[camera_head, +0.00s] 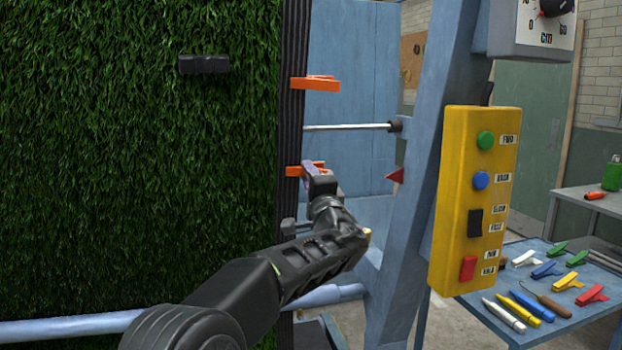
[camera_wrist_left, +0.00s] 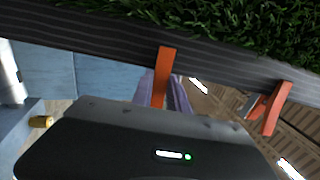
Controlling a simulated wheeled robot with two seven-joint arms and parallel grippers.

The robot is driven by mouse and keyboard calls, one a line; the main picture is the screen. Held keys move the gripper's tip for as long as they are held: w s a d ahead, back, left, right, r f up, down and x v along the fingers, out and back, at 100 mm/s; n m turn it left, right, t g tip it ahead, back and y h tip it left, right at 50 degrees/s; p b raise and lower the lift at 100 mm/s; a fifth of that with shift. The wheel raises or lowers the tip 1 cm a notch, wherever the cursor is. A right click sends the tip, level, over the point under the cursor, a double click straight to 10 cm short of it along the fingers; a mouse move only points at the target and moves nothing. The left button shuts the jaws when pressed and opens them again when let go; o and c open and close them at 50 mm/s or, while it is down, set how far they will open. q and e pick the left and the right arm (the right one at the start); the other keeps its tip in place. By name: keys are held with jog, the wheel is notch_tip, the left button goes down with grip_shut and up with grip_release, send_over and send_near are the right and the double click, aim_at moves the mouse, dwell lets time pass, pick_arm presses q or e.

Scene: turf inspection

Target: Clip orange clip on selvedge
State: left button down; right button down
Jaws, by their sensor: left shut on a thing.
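The selvedge (camera_head: 290,120) is the dark ribbed strip down the right edge of the green turf (camera_head: 130,130); it crosses the left wrist view (camera_wrist_left: 90,40) at a slant. My left gripper (camera_head: 309,174) is shut on the lower orange clip (camera_head: 292,171), whose jaw end lies over the selvedge. In the left wrist view this clip (camera_wrist_left: 165,66) overlaps the strip, with the lilac fingers (camera_wrist_left: 166,92) around its rear part. Whether its jaws are closed on the edge I cannot tell. Another orange clip (camera_head: 315,84) sits on the selvedge higher up. My right gripper is out of view.
A metal rod (camera_head: 345,127) and a blue frame post (camera_head: 425,140) stand right of the selvedge. A yellow button box (camera_head: 474,198) hangs on the post. A blue side table (camera_head: 590,312) holds several coloured clips and pens. A black block (camera_head: 204,64) is on the turf.

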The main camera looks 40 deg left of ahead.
pick_arm(q)
jog(key=shift+b, duration=0.5)
dwell(0.8)
jog(key=shift+s, duration=0.1)
dwell(0.3)
jog(key=c, duration=1.2)
grip_release()
jog(key=shift+s+r, duration=0.1)
jog(key=shift+r, duration=0.05)
jog(key=b+v, duration=0.3)
jog(key=v, duration=0.5)
